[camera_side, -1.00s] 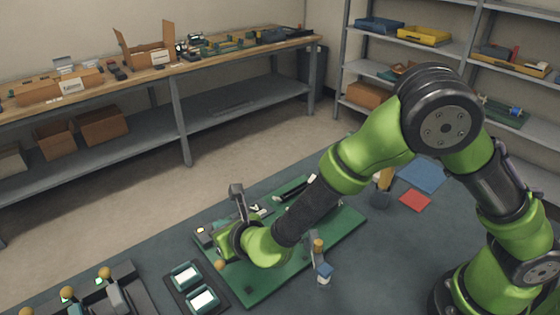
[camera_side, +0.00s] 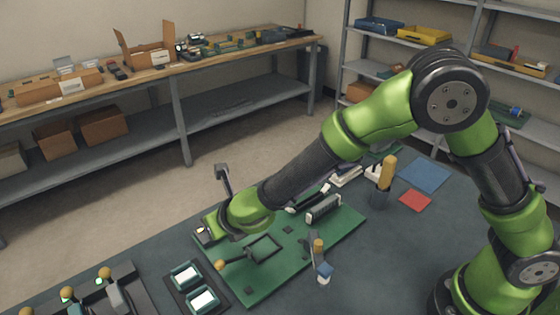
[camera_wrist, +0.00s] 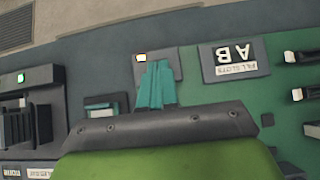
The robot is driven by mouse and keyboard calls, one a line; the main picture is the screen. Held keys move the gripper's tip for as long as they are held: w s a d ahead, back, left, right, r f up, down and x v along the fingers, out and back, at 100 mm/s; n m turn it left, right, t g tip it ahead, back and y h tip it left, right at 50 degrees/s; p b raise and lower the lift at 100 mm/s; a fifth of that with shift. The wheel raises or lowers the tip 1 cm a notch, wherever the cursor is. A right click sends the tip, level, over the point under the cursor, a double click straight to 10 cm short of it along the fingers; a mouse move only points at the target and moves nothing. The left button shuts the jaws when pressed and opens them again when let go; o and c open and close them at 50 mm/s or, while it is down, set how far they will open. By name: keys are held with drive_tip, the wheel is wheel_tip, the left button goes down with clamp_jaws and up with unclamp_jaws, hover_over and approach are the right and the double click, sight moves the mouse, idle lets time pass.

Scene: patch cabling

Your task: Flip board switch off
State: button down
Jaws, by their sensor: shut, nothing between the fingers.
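The green board (camera_side: 290,262) lies on the dark table in the side view. At its far left corner is a small grey switch box (camera_side: 206,231) with a light patch. In the wrist view the switch box (camera_wrist: 168,63) shows a pale lit spot with an orange edge (camera_wrist: 141,57). My gripper (camera_wrist: 157,66) has its teal fingers together and empty, their tips at the box's near edge, just right of and below the lit spot. I cannot tell whether they touch it. In the side view the fingers are mostly hidden by my wrist. The switch's position cannot be read.
A grey label plate marked "AB" (camera_wrist: 234,58) lies right of the switch box. Two framed panels (camera_side: 203,299) stand left of the board. A cup with an orange-handled tool (camera_side: 384,184) stands right.

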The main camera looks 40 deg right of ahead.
drive_tip(key=shift+w+r, duration=0.35)
drive_tip(key=shift+w, duration=0.5)
drive_tip(key=shift+r, duration=0.8)
drive_tip(key=w+v, duration=0.1)
drive_tip(key=v, duration=1.2)
drive_tip(key=shift+r, duration=0.45)
drive_tip(key=shift+s, duration=0.15)
